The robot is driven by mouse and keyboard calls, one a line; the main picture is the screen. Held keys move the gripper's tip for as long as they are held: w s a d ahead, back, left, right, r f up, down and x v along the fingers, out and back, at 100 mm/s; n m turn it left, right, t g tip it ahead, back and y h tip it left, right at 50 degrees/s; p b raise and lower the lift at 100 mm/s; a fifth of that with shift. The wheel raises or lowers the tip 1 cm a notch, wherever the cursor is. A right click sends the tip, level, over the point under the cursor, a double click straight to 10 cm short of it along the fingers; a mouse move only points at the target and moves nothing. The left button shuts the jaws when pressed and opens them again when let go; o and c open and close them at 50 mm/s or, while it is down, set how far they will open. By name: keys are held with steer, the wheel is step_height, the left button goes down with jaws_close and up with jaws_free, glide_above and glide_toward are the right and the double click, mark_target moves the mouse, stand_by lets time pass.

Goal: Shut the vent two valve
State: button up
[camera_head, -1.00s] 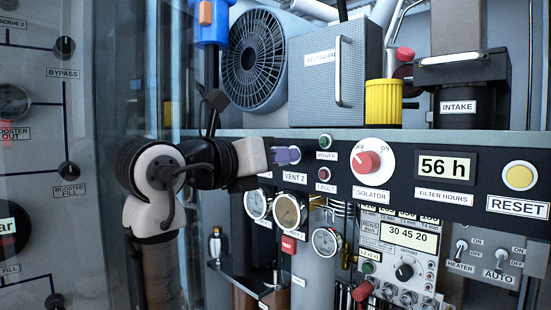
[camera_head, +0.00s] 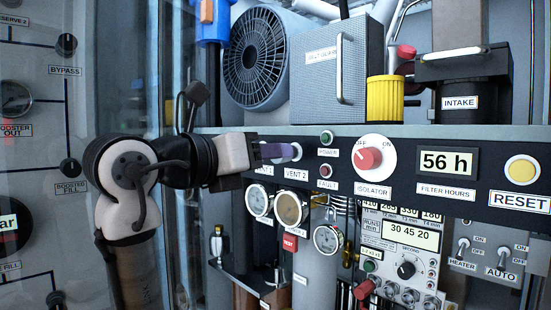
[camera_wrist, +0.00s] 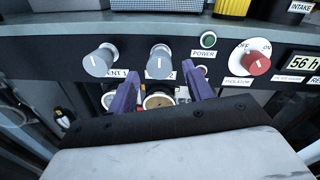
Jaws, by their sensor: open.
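The vent two valve is a grey round knob (camera_wrist: 160,62) with a white pointer line, set on the dark panel above its partly hidden label. In the wrist view its pointer stands about upright. My gripper (camera_wrist: 160,76) is open, its two purple fingers spread below and to either side of this knob. The fingers appear empty, and I cannot tell whether they touch the knob. In the head view my gripper (camera_head: 276,152) reaches in from the left, with the vent two knob (camera_head: 296,151) just beyond the purple fingers and the VENT 2 label below.
The vent one knob (camera_wrist: 100,60) is close on the left, its pointer tilted. The green power button (camera_head: 326,138) and red isolator knob (camera_head: 369,158) are to the right. Gauges (camera_head: 289,209) hang below the panel. A fan (camera_head: 253,60) stands above.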

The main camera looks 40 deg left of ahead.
steer(key=s+b, duration=0.1)
steer(key=s, duration=0.9)
steer(key=shift+s+a, duration=0.15)
steer(key=shift+s, duration=0.1)
